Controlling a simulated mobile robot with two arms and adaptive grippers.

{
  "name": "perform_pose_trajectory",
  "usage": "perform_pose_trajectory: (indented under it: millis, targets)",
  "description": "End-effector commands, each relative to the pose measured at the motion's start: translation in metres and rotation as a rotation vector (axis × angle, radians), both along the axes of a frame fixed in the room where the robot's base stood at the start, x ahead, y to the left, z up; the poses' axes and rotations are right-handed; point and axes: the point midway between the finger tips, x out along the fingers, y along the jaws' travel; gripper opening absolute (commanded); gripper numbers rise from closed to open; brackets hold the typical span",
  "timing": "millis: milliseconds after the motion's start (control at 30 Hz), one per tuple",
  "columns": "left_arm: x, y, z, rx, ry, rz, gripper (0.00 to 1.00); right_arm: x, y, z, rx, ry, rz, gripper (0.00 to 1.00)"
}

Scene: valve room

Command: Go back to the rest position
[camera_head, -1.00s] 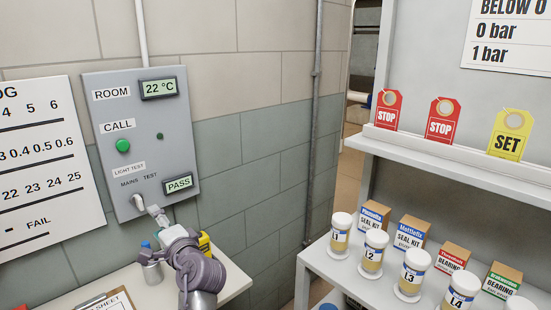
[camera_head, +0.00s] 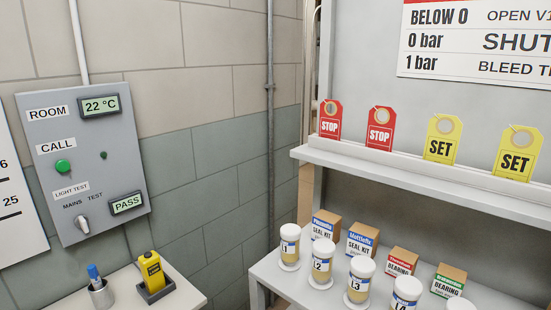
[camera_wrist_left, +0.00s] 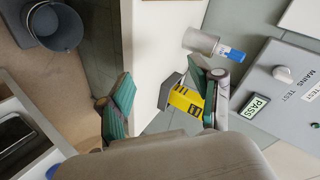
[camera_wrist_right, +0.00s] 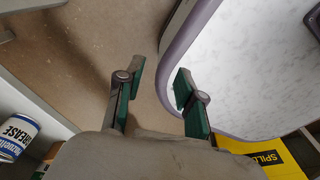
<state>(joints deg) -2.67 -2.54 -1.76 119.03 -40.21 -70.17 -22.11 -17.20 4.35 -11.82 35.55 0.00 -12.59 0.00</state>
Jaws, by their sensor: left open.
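Neither gripper shows in the head view now. My left gripper (camera_wrist_left: 162,98) is open in the left wrist view, its green-padded fingers wide apart. Nothing is held between them. A yellow device (camera_wrist_left: 186,99) shows behind its right-hand finger. My right gripper (camera_wrist_right: 158,92) is open and empty in the right wrist view, above the floor. The grey wall panel (camera_head: 85,150) shows a selector knob (camera_head: 82,224), a green call button (camera_head: 63,167) and a display reading PASS (camera_head: 126,204). The panel's knob also shows in the left wrist view (camera_wrist_left: 284,74).
A small table (camera_head: 187,292) carries the yellow device (camera_head: 151,272) and a metal cup (camera_head: 101,294) with a blue-capped marker. Shelves (camera_head: 330,160) at right hold red and yellow tags, jars and boxes. A bucket (camera_wrist_left: 56,27) stands on the floor.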

Motion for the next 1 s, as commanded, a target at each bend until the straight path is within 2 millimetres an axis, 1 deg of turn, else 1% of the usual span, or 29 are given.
perform_pose_trajectory:
  millis: [33,100,200,233,400,533,700,733,800,967,1000]
  targets:
    - [-0.027,-0.008,-0.021,-0.091,0.035,-0.001,0.65,0.0,-0.007,0.0,-0.008,0.0,-0.001,0.38]
    - [-0.059,-0.025,-0.042,-0.223,0.079,0.001,0.65,0.0,-0.012,0.0,-0.014,0.0,-0.002,0.38]
    - [-0.097,-0.045,-0.061,-0.366,0.139,0.007,0.65,0.0,-0.014,0.0,-0.017,-0.001,-0.005,0.38]
    - [-0.106,-0.051,-0.065,-0.401,0.157,0.009,0.65,0.0,-0.014,0.0,-0.017,-0.001,-0.006,0.38]
    - [-0.155,-0.077,-0.08,-0.559,0.25,0.019,0.65,0.0,-0.013,0.0,-0.016,-0.001,-0.005,0.38]
    - [-0.187,-0.095,-0.085,-0.653,0.317,0.026,0.65,0.0,-0.009,0.0,-0.011,0.0,-0.007,0.38]
    - [-0.225,-0.116,-0.086,-0.757,0.405,0.038,0.65,0.0,0.001,0.0,0.002,0.0,-0.008,0.38]
    - [-0.232,-0.119,-0.086,-0.774,0.421,0.039,0.65,0.0,0.002,0.0,0.003,0.001,-0.008,0.38]
    - [-0.224,-0.119,-0.103,-0.771,0.423,0.044,0.65,0.0,0.003,0.0,0.004,0.0,-0.007,0.38]
    - [-0.216,-0.12,-0.14,-0.769,0.437,0.048,0.65,0.0,0.002,0.0,0.002,0.001,-0.006,0.38]
    - [-0.215,-0.121,-0.15,-0.769,0.441,0.048,0.65,0.0,0.001,0.0,0.001,0.0,-0.005,0.38]
